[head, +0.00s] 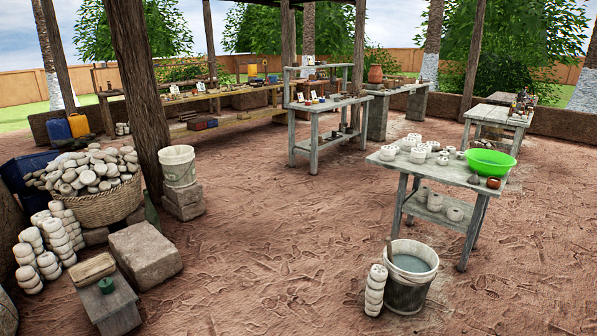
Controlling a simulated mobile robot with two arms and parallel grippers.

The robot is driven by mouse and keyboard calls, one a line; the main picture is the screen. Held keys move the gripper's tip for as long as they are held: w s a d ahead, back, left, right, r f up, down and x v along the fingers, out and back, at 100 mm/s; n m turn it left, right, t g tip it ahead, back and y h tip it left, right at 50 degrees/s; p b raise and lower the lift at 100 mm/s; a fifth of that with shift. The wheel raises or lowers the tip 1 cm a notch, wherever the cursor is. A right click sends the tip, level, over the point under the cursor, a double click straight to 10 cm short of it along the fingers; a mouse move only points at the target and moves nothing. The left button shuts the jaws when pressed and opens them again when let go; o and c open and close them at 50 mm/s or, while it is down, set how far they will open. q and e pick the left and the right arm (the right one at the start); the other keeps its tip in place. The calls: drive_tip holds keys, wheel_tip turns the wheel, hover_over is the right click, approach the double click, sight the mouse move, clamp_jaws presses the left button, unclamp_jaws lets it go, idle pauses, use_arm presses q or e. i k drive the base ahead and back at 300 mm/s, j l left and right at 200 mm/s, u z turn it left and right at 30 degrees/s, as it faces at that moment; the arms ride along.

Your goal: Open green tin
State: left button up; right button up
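A small dark green tin-like object (106,286) sits on a low grey wooden stool (117,307) at the lower left. It is small in the picture, and I cannot tell whether its lid is on. Neither of my grippers shows in the head view.
A wooden block (93,269) lies beside the green object, near a stone block (145,255) and stacked pale pots (30,262). A basket of stones (105,205) stands behind. A water bucket (409,280) and table (440,171) with a bright green basin (490,163) stand right. Middle ground is clear.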

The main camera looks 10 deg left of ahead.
sight(109, 289)
drive_tip(key=i+j+u, duration=0.1)
drive_tip(key=i+u, duration=0.15)
drive_tip(key=i, duration=0.3)
drive_tip(key=i+u, duration=0.3)
drive_tip(key=i, duration=0.3)
drive_tip(key=i+l+u, duration=0.25)
drive_tip(key=i, duration=0.3)
drive_tip(key=i+l+u, duration=0.25)
drive_tip(key=i, duration=0.3)
drive_tip(key=i+j+u, duration=0.2)
drive_tip(key=i+u, duration=1.05)
